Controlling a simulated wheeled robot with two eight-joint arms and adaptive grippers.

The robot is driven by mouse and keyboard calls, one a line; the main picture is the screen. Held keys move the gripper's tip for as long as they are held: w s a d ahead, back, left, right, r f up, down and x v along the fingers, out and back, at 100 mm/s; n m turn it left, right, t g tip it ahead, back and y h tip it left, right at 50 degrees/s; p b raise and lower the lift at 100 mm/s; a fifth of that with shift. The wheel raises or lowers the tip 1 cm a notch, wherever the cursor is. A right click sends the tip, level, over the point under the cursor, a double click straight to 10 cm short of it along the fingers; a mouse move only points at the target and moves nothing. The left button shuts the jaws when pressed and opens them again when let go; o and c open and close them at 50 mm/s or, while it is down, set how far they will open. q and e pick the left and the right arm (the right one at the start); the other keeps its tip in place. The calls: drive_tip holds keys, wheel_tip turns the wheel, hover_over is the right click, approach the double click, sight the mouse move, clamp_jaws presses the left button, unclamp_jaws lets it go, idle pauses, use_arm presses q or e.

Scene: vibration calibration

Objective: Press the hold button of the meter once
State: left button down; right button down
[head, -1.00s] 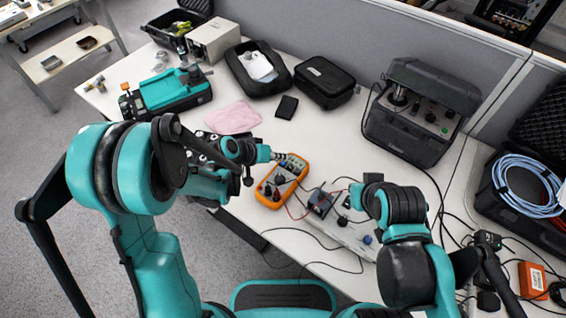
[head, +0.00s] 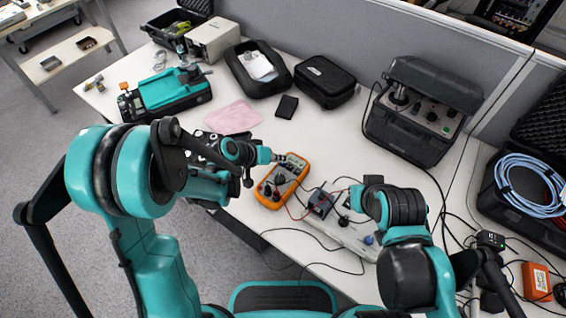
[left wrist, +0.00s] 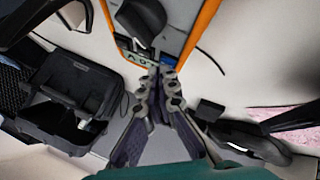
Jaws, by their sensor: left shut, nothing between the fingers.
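The orange meter (head: 283,181) lies on the white table in front of me, with dark knobs and leads on its face. It also shows at the top of the left wrist view (left wrist: 205,22), with a dark round knob and small buttons by the fingertips. My left gripper (head: 277,157) is shut and empty, its tips over the far end of the meter. In the left wrist view the closed fingertips (left wrist: 160,68) are at the row of small buttons. I cannot tell whether they touch. The hold button cannot be singled out. My right arm is at the right; its fingers are hidden.
A pale panel with knobs and cables (head: 345,228) lies right of the meter. A pink cloth (head: 232,117), a small black box (head: 287,106) and black cases (head: 324,82) are behind. A large dark instrument case (head: 420,115) stands at the back right.

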sight(281, 165)
use_arm(q)
drive_tip(key=shift+f, duration=0.15)
idle(0.5)
drive_tip(key=shift+r+p, duration=0.45)
drive_tip(key=shift+r, duration=0.35)
drive_tip(key=shift+r, duration=0.1)
wheel_tip(281, 165, up, 5)
drive_tip(key=p, duration=0.3)
drive_tip(key=shift+p, duration=0.4)
